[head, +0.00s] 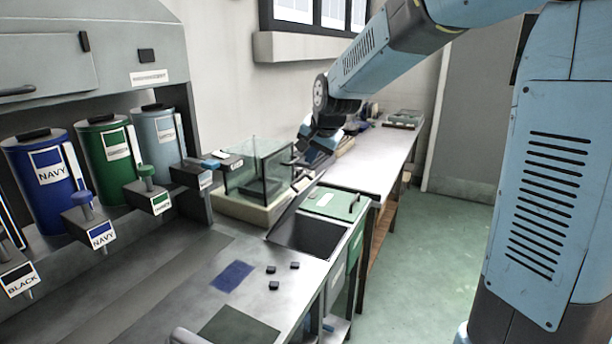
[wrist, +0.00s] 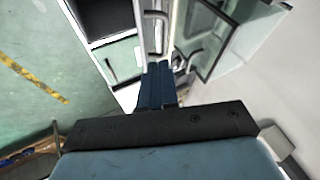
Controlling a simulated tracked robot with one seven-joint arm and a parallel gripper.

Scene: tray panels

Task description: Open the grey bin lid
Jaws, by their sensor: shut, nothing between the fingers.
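My gripper (head: 303,152) hangs above the counter beside the glass tank in the head view. In the wrist view its two blue fingers (wrist: 155,72) are together and hold nothing. A green lid (head: 330,203) with a dark handle lies flat in the counter, below and right of the gripper. In front of it is a dark grey rectangular area (head: 308,236); I cannot tell whether it is a lid or an open bin. No clearly grey lid with a handle can be made out. In the wrist view, a curved handle (wrist: 154,17) shows beyond the fingertips, apart from them.
The glass tank (head: 258,168) stands close to the gripper, on its left. Navy (head: 48,175), green (head: 109,158) and grey (head: 157,138) canisters line the left wall. Small dark blocks (head: 271,270) and a blue patch (head: 233,276) lie on the front counter. The green floor is clear at right.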

